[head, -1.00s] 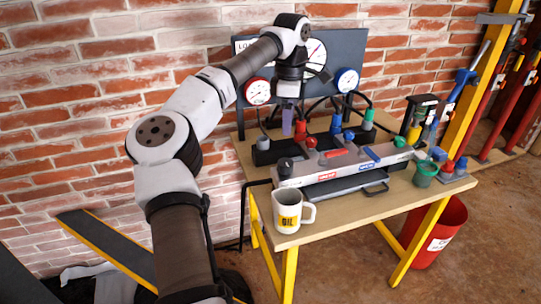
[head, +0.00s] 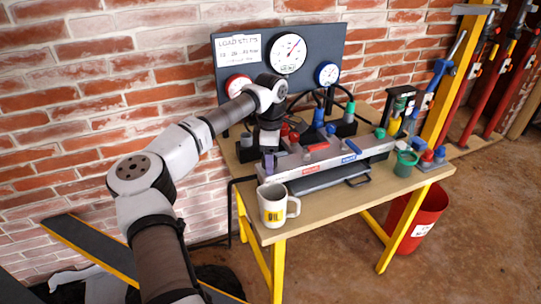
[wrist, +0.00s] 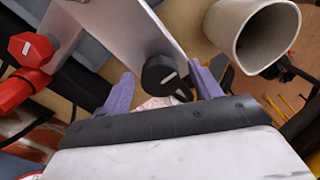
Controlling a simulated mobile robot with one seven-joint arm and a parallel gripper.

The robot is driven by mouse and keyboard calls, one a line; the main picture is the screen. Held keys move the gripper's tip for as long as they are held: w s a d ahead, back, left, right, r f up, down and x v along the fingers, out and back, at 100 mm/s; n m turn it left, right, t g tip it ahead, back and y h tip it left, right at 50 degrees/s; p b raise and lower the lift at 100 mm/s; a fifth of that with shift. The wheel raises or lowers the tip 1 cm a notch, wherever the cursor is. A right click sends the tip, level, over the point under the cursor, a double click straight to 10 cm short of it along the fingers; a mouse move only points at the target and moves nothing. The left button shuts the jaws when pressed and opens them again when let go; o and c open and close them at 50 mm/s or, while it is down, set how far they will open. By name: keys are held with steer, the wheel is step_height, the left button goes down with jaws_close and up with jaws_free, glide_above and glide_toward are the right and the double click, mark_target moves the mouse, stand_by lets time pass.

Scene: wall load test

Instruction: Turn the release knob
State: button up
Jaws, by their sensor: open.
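The black release knob (wrist: 162,76) with a white line on its face shows in the wrist view at the end of a light grey manifold block (wrist: 122,32). My gripper (wrist: 163,88) is open, with one purple finger on each side of the knob. I cannot tell whether either finger touches it. In the head view my gripper (head: 268,163) points down at the left end of the grey manifold (head: 325,158). The knob is mostly hidden there behind my gripper.
A white mug (head: 273,208) stands at the table's front left, close to my gripper. A red valve knob (wrist: 30,50) is on the other side in the wrist view. Hoses and gauges (head: 288,53) stand behind. A green cup (head: 405,163) is at the right.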

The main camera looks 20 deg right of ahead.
steer(key=c, duration=1)
steer(key=shift+n, duration=0.4)
steer(key=n, duration=0.3)
steer(key=shift+w+n, duration=0.1)
steer(key=shift+n, duration=0.3)
steer(key=n, duration=0.4)
steer(key=shift+n, duration=0.3)
steer(key=n+b, duration=0.1)
steer(key=n, duration=0.3)
steer(key=shift+w, duration=0.1)
steer(key=n, duration=0.4)
steer(key=shift+a+n, duration=0.1)
steer(key=shift+n, duration=0.2)
